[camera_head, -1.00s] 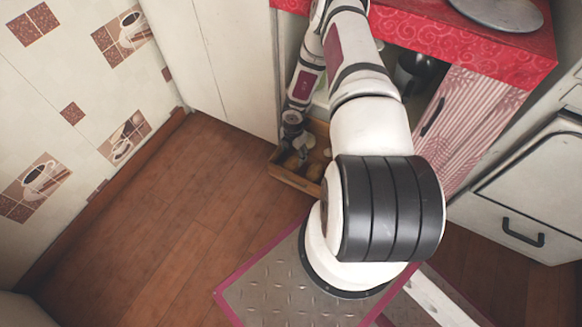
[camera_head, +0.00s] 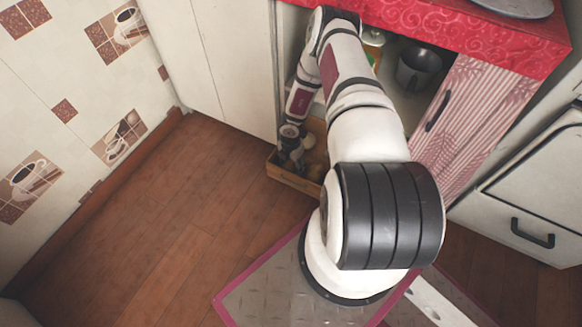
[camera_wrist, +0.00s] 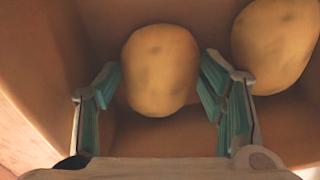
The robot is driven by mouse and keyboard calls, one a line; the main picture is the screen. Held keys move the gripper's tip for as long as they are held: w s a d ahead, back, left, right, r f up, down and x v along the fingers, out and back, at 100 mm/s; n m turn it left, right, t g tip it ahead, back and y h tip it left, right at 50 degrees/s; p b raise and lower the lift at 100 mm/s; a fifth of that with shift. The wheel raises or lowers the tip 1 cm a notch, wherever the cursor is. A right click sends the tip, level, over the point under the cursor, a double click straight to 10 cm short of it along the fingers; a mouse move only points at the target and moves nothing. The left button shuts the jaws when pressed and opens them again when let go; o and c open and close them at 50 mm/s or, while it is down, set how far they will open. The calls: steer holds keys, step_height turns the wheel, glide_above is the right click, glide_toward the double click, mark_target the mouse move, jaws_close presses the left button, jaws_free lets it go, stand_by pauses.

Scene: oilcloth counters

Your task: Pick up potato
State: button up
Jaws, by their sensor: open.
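A round brown potato (camera_wrist: 160,70) lies in a wooden box and fills the middle of the wrist view. A second potato (camera_wrist: 277,45) lies to its right, partly cut off by the frame. My gripper (camera_wrist: 158,85) is open and reaches into the box, with one finger at each side of the middle potato. The left finger looks slightly apart from it; the right finger is very close, and I cannot tell whether it touches. In the head view my gripper (camera_head: 292,150) is small over the box, and the potatoes there are mostly hidden.
The wooden box (camera_head: 292,180) stands low at the cabinet's front, its walls close around my fingers. A dark pot (camera_head: 417,70) and a jar (camera_head: 373,48) stand inside the open cabinet. A metal plate (camera_head: 515,5) lies on the red counter cloth (camera_head: 470,32). The wooden floor (camera_head: 190,200) at left is clear.

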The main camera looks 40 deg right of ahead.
steer(key=c, duration=1)
steer(key=shift+r, duration=0.2)
